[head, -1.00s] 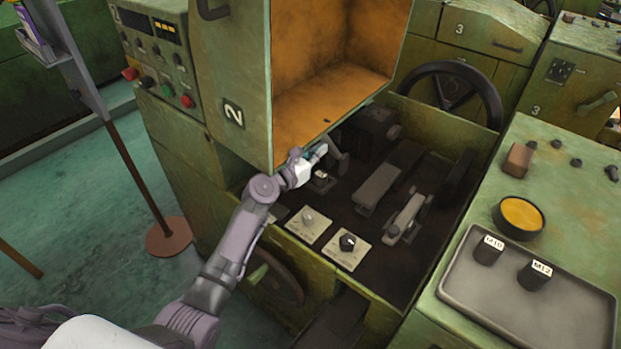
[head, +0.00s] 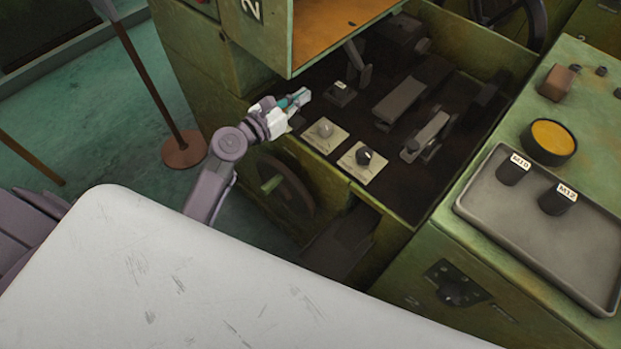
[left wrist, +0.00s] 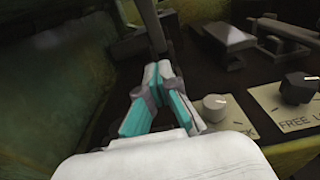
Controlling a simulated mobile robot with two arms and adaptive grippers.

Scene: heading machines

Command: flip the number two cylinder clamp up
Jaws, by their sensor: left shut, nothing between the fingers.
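The machine marked 2 (head: 252,9) has an open bay in front of me. A dark lever (head: 357,66) stands roughly upright, slightly tilted, beside a small block with a pale label (head: 341,93); I cannot read the label or tell for sure that this is the cylinder clamp. The lever also shows beyond my fingers in the left wrist view (left wrist: 151,26). My left gripper (head: 303,97) is shut and empty at the bay's near left edge, left of the lever and apart from it. Its teal-padded fingers meet in the left wrist view (left wrist: 158,75). My right gripper is out of view.
A pale knob (head: 324,128) and a dark knob (head: 364,156) sit on plates right of my gripper. Grey bar-like parts (head: 413,88) lie deeper in the bay. The raised orange-lined hood (head: 325,25) hangs above. A tray (head: 470,205) with M10 and M12 pieces stands right.

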